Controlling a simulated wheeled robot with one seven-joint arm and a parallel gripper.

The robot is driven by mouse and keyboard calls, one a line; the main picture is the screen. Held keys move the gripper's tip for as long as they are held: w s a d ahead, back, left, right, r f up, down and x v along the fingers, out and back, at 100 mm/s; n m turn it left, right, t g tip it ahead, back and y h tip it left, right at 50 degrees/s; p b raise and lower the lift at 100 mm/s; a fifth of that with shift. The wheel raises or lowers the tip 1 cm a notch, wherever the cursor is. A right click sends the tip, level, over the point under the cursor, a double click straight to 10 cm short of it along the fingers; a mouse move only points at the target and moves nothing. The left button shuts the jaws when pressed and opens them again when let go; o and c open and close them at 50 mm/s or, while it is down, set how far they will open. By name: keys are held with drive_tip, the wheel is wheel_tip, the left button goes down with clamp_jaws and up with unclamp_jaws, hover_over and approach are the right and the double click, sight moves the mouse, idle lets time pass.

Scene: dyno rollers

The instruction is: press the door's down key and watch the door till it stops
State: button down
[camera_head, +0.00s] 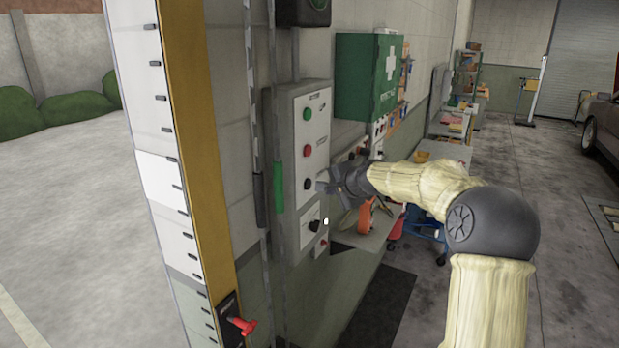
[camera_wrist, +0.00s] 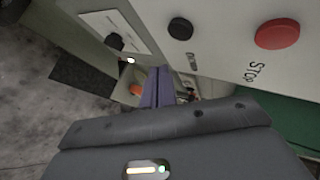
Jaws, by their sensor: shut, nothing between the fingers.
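The grey-white control box (camera_head: 302,150) on the wall carries a green button, a red button (camera_head: 307,151) and, lowest, a black down button (camera_head: 308,184). In the wrist view the black down button (camera_wrist: 180,28) sits beside the red STOP button (camera_wrist: 277,34). My gripper (camera_head: 324,185) is shut and empty, with its tips close to the right of the down button. In the wrist view the fingertips (camera_wrist: 160,76) show below the button with a gap in the picture; contact is not visible. The opening at left shows the yard; I cannot make out the door's lower edge.
A smaller switch box (camera_head: 312,225) sits just below the control box. A yellow post (camera_head: 190,120) and a red-handled switch (camera_head: 242,325) stand at left. A green first-aid cabinet (camera_head: 368,77) is behind. A closed shutter (camera_head: 580,60) is at the far right.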

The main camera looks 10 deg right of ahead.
sight(308, 184)
drive_tip(key=w+a+p, duration=0.1)
drive_tip(key=w+a, duration=0.1)
drive_tip(key=shift+a+p, duration=0.3)
drive_tip(key=shift+p, duration=0.05)
drive_tip(key=shift+a, duration=0.15)
idle(1.7)
drive_tip(key=shift+w+a, duration=0.25)
